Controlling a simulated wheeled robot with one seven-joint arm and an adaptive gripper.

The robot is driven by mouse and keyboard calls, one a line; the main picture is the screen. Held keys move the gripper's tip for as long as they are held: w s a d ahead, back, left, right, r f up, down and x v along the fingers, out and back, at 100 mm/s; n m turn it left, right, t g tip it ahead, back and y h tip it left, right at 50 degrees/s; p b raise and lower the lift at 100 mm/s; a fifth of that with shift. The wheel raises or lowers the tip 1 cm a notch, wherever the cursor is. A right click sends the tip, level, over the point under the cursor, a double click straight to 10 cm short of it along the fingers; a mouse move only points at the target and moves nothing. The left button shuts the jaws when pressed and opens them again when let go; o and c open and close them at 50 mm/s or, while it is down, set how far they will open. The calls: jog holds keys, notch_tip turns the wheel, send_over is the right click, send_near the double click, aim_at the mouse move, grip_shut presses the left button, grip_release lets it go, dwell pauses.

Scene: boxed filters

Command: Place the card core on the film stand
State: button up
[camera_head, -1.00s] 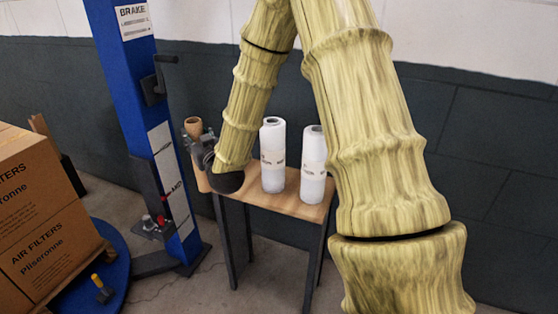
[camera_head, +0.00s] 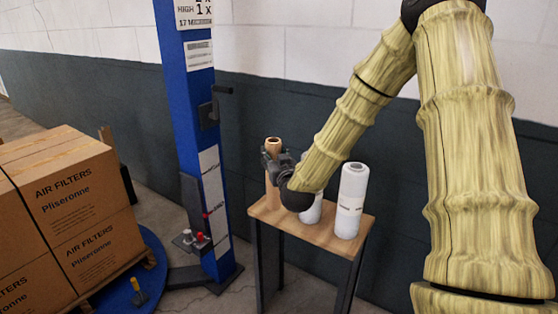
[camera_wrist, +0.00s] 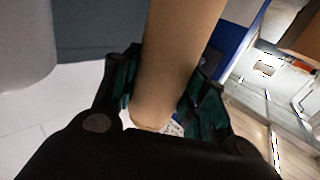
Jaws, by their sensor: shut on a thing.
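The card core (camera_head: 273,145) is a brown hollow tube, held upright at the left end of the small stand (camera_head: 343,244). This stand has a wooden top and dark legs, and I take it for the film stand. My gripper (camera_head: 277,166) is shut around the core. In the wrist view the core (camera_wrist: 182,55) runs between the dark and green fingers (camera_wrist: 165,85). The core's foot shows over the stand's top, but I cannot tell whether it touches the wood. The gripper hides part of the core.
A white film roll (camera_head: 351,200) stands upright on the stand's right part. A second white roll (camera_head: 313,213) is mostly hidden behind my wrist. A blue column (camera_head: 190,110) rises to the left. Boxed filters (camera_head: 85,205) sit on a pallet further left.

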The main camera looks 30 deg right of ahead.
jog(key=w+d+f, duration=0.4)
jog(key=w, duration=0.2)
jog(key=shift+d+f, duration=0.15)
jog(key=shift+d, duration=0.25)
jog(key=shift+s, duration=0.1)
jog(key=shift+f, duration=0.2)
jog(key=o, duration=0.7)
jog(key=shift+o, duration=0.2)
jog(key=shift+r, duration=0.1)
jog(key=shift+r, duration=0.15)
